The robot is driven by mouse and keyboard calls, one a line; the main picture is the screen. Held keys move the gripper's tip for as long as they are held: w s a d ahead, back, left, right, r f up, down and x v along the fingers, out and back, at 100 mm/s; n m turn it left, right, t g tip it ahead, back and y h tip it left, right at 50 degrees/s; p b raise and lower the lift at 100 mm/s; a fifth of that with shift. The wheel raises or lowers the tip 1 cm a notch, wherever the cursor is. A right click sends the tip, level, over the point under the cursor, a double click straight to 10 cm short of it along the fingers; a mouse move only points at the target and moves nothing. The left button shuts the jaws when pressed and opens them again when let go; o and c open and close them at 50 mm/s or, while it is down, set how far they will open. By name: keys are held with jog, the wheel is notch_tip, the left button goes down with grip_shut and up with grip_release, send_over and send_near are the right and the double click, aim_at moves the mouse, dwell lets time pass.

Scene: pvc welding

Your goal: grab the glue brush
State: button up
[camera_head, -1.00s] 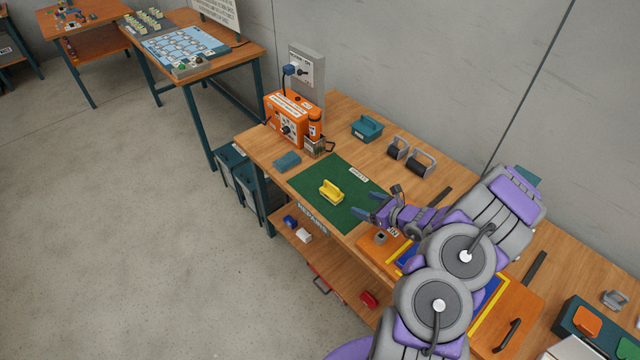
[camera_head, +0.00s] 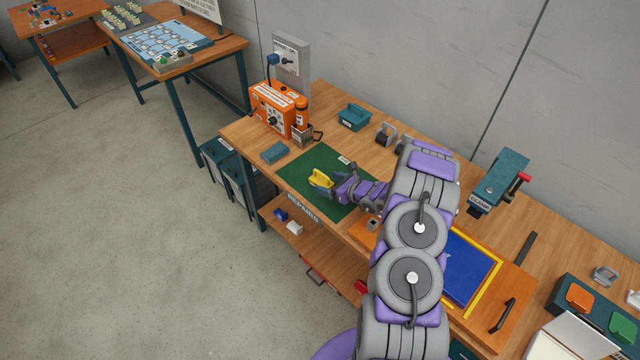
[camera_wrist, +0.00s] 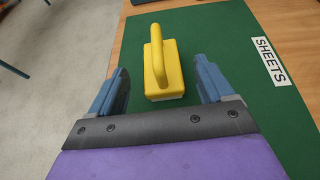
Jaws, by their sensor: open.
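The yellow brush (camera_head: 320,179), a block with a raised handle, sits on the green mat (camera_head: 312,163) at the left part of the bench. It also shows in the wrist view (camera_wrist: 163,68), upright on the mat, with a pale underside edge. My gripper (camera_head: 323,187) is open right beside it. In the wrist view my gripper (camera_wrist: 163,90) has its blue fingers apart, one on each side of the near end of the yellow block, with a gap to both. Nothing is held. In the head view my fingers partly cover the block.
An orange machine (camera_head: 280,109), a small metal holder (camera_head: 304,136) and a teal block (camera_head: 275,153) stand left of and behind the mat. A teal caddy (camera_head: 354,117) stands behind. A clamp (camera_head: 498,180) and a blue panel (camera_head: 462,267) are to the right.

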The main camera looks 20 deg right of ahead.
aim_at(323, 180)
jog(key=w+f, duration=0.1)
jog(key=w+f+b, duration=0.1)
jog(key=w, duration=0.1)
jog(key=shift+a+f, duration=0.1)
jog(key=shift+a, duration=0.2)
jog(key=shift+w+a, duration=0.45)
jog(key=shift+a, duration=0.1)
jog(key=shift+d, duration=0.3)
jog(key=c, duration=0.7)
jog(key=shift+a, duration=0.2)
jog(key=c, duration=0.4)
